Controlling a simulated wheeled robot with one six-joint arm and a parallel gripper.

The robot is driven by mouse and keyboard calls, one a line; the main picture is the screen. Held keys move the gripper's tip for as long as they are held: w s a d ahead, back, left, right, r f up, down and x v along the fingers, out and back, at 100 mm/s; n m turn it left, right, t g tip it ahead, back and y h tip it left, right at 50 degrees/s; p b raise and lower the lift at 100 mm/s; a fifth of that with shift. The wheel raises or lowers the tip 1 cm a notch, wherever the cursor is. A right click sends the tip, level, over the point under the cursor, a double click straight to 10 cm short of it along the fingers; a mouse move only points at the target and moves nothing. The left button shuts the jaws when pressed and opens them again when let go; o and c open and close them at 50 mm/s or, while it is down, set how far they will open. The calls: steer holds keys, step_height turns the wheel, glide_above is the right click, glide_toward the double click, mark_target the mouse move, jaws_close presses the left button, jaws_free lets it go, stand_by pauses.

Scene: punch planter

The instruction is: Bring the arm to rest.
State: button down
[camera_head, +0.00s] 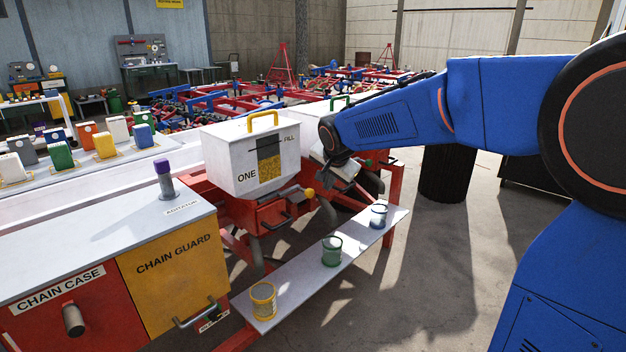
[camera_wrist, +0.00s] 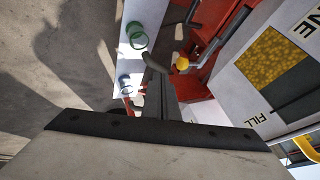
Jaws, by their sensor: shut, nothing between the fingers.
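My blue arm reaches in from the right in the head view. My gripper (camera_head: 338,172) hangs at its end, just right of the white hopper marked ONE (camera_head: 222,160) and above the narrow shelf. The gripper is shut and empty, though the arm's end partly hides the fingers. In the wrist view the grey fingers of my gripper (camera_wrist: 153,72) point toward the shelf and the red frame. The hopper's yellow grain window (camera_wrist: 275,62) shows at the right there.
A white shelf (camera_head: 299,273) holds a yellow cup (camera_head: 263,300), a green cup (camera_head: 331,250) and a blue-grey cup (camera_head: 379,215). A purple-topped agitator (camera_head: 164,178) stands on the chain guard bench (camera_head: 172,270). Open concrete floor (camera_head: 440,250) lies right of the shelf.

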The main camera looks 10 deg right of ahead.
steer(key=s+d+f+n+g, duration=0.1)
steer(key=s+d+f+n, duration=0.1)
steer(key=s, duration=1.1)
steer(key=s+d+f+n, duration=0.2)
steer(key=s+d+n, duration=0.2)
steer(key=s, duration=1)
steer(key=s+d+f+n+g, duration=0.1)
steer(key=s+d+f+n, duration=0.2)
steer(key=s, duration=1.1)
steer(key=shift+s+d+g, duration=0.15)
steer(key=shift+g, duration=0.15)
